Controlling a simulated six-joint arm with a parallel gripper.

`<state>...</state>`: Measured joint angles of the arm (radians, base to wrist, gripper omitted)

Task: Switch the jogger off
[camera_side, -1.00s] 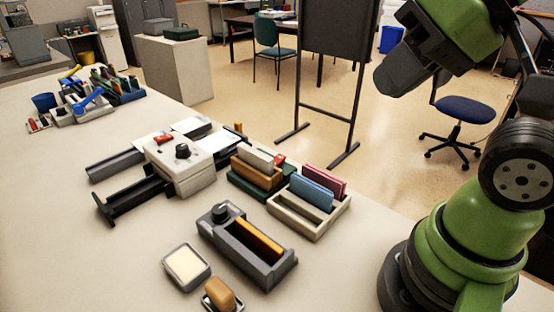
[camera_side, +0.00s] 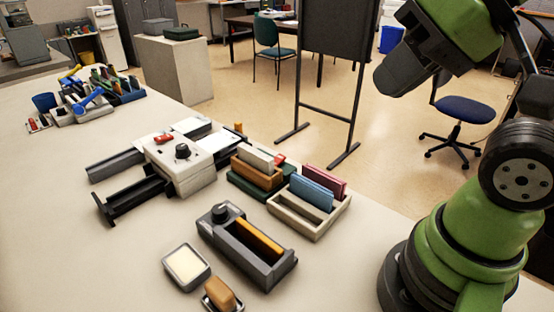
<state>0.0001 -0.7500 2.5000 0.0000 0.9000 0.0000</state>
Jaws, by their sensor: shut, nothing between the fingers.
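The jogger appears to be the cream box (camera_side: 178,172) left of the middle of the table. It has a red switch (camera_side: 163,139) and a black knob (camera_side: 182,151) on top. The switch is too small to tell which way it is set. My gripper (camera_side: 388,82) is the dark end of my arm at the upper right. It is shut and empty, high above the table and far to the right of the jogger, touching nothing. Its fingertips are hard to make out.
Dark rails (camera_side: 130,200) stick out left of the jogger. White paper (camera_side: 217,141) lies behind it. A brown-topped green holder (camera_side: 256,182), a cream card rack (camera_side: 285,212), a grey tape-dispenser-like tray (camera_side: 240,262), and a pad dish (camera_side: 186,266) stand to its right and front.

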